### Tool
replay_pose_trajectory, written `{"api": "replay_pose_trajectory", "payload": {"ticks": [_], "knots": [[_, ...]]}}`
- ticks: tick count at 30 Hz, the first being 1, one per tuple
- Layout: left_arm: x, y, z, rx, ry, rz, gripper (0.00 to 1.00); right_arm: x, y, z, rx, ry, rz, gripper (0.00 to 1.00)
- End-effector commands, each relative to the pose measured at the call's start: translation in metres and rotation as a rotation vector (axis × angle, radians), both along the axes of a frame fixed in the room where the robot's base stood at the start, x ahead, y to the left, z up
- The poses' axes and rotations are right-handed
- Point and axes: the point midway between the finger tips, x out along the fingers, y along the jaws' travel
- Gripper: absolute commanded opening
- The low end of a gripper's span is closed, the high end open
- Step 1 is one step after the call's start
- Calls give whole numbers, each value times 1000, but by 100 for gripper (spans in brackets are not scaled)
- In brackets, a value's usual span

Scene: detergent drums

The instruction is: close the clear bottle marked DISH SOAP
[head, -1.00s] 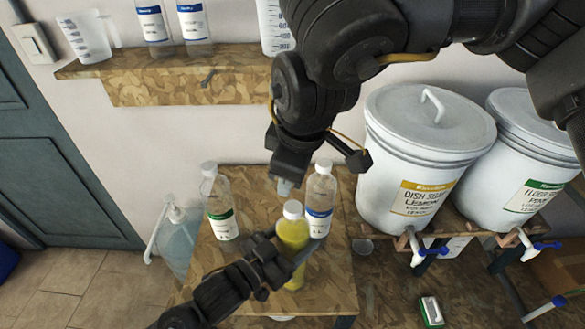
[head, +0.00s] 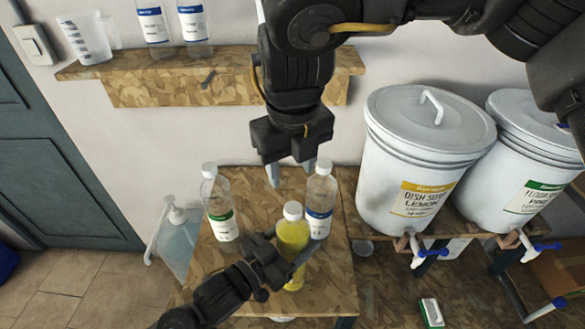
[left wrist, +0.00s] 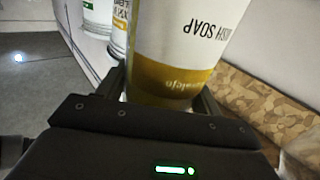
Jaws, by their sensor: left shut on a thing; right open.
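The dish soap bottle (head: 291,238) stands on the small table, filled with yellow liquid. A white cap (head: 292,210) sits on its top; how tight it is I cannot tell. My left gripper (head: 284,262) is shut on the bottle's body from the lower left. In the left wrist view the bottle (left wrist: 178,45) shows upside-down DISH SOAP lettering and a yellow band between the fingers. My right gripper (head: 291,171) is open and empty, fingers pointing down, above the table and apart from the cap in the picture.
A green-labelled bottle (head: 220,208) and a blue-labelled bottle (head: 320,200) stand close beside on the table (head: 325,285), both white-capped. A pump bottle (head: 178,235) is at left. Two white drums (head: 425,130) with taps stand at right. A wall shelf (head: 200,78) is behind.

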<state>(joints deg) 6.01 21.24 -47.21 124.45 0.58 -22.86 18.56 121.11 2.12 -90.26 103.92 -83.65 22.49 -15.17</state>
Motion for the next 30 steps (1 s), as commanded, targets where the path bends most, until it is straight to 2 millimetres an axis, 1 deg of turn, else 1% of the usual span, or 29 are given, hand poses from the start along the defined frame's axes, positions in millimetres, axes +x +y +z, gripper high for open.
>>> {"api": "replay_pose_trajectory", "payload": {"ticks": [3,12,18,21,24,27,30], "knots": [[1,0,1,0,-1,1,2,-1,0,1,-39,19,271,49],[1,0,1,0,-1,2,2,-5,-1,1,-104,68,998,49],[1,0,1,0,-1,2,2,-10,-1,2,-122,83,1442,49],[1,0,1,0,-1,2,2,-12,-2,2,-128,85,1612,49],[1,0,1,0,-1,2,2,-13,-2,2,-132,84,1736,49],[1,0,1,0,-1,2,2,-13,-2,2,-135,81,1812,49],[1,0,1,0,-1,2,2,-13,-2,2,-138,78,1849,49]]}}
